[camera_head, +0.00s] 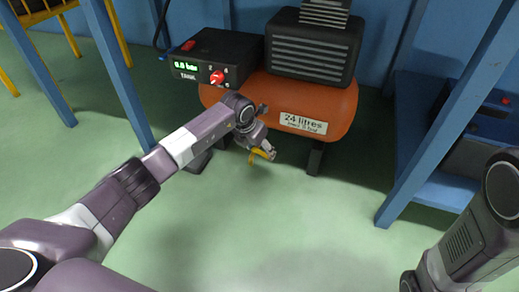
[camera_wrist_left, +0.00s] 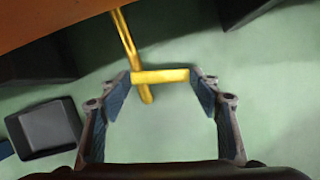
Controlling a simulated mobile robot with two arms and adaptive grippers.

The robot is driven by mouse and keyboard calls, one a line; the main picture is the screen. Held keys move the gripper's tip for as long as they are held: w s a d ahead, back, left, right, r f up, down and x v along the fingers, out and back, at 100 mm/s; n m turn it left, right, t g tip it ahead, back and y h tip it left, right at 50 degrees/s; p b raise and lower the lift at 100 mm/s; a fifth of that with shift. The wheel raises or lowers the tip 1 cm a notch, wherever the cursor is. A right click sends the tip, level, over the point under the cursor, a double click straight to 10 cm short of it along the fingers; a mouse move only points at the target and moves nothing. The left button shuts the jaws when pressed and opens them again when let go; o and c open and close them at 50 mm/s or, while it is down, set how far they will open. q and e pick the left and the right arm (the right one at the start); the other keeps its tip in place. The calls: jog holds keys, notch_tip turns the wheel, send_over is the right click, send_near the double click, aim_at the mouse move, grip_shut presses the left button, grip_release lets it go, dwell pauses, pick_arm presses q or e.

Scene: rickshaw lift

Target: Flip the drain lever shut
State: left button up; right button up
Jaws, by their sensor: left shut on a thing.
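The yellow drain lever (camera_head: 262,154) sits low under the front of the orange compressor tank (camera_head: 345,110). In the left wrist view the lever's crosspiece (camera_wrist_left: 160,76) lies level between the two fingertips, with a yellow stem (camera_wrist_left: 122,35) running up toward the tank. My left gripper (camera_head: 256,148) is at the lever below the tank, with its fingers shut on the crosspiece from both ends. In the head view the gripper partly hides the lever. My right arm shows at the lower right, but its gripper is out of view.
A black control box (camera_head: 218,62) with a green "0.0 bar" display and red knob stands left of the black motor cover (camera_head: 312,45). Blue frame posts (camera_head: 455,110) stand on both sides. The green floor (camera_head: 300,220) in front is clear.

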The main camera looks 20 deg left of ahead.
pick_arm(q)
jog(key=shift+c, duration=1.4)
jog(key=p, duration=0.1)
jog(key=n+p, duration=0.1)
jog(key=p, duration=0.1)
jog(key=shift+w+d+r+y, duration=0.1)
jog(key=shift+r+y, duration=0.2)
jog(key=shift+w+f+n+y+p, duration=0.15)
jog(key=shift+n+p, duration=0.15)
jog(key=shift+n, duration=0.2)
jog(key=shift+w+f+n+y+p, duration=0.15)
jog(key=shift+n+p, duration=0.1)
jog(key=shift+n, duration=0.25)
jog(key=o, duration=1.7)
